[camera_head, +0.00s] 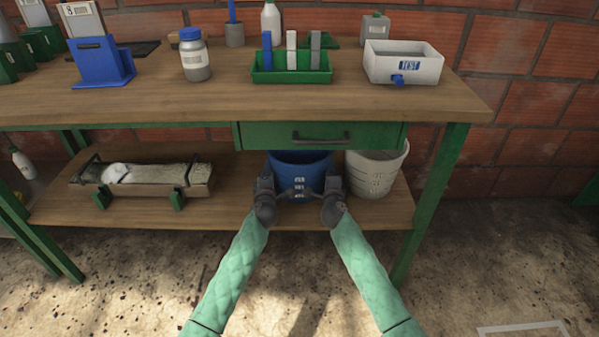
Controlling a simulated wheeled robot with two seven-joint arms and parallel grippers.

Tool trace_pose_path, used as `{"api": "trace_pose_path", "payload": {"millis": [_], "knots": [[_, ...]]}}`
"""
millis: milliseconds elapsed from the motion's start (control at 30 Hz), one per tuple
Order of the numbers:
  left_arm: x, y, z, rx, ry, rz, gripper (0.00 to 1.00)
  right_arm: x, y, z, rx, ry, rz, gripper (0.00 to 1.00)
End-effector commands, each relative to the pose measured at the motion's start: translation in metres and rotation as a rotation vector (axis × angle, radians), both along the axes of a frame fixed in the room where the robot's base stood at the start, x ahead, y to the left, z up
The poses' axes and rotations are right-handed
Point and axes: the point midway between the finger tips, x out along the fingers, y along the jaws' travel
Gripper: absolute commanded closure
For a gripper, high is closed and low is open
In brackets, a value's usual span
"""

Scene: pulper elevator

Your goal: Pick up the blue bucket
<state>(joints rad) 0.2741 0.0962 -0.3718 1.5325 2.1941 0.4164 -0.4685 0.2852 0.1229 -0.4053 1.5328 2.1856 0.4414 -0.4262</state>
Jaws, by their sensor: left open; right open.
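The blue bucket (299,163) stands upright on the lower shelf of the workbench, under the green drawer. My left gripper (265,183) is open at the left side of the bucket's front. My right gripper (333,183) is open at its right side. Both are at about the height of the handle. I cannot tell whether either one touches the bucket or its handle.
A white bucket (377,172) stands close on the right of the blue one. A long tray (142,180) lies on the shelf (235,215) to the left. The green drawer (320,135) hangs just above. The tabletop (215,98) holds bottles, a green rack and a white box.

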Motion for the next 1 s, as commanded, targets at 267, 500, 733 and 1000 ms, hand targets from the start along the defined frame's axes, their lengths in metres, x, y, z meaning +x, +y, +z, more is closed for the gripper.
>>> {"api": "trace_pose_path", "payload": {"millis": [267, 500, 733, 1000], "knots": [[-0.001, -0.006, 0.001, 0.0, -0.001, -0.007, 0.45, -0.001, 0.006, 0.001, 0.0, -0.001, 0.006, 0.45], [-0.001, -0.008, 0.009, 0.0, -0.002, -0.01, 0.45, -0.001, 0.008, 0.009, 0.0, -0.002, 0.01, 0.45], [-0.001, -0.01, 0.026, 0.0, -0.003, -0.012, 0.45, -0.002, 0.01, 0.026, 0.0, -0.003, 0.012, 0.45], [-0.001, -0.011, 0.047, 0.0, -0.003, -0.014, 0.45, -0.002, 0.011, 0.047, 0.0, -0.003, 0.014, 0.45]]}}
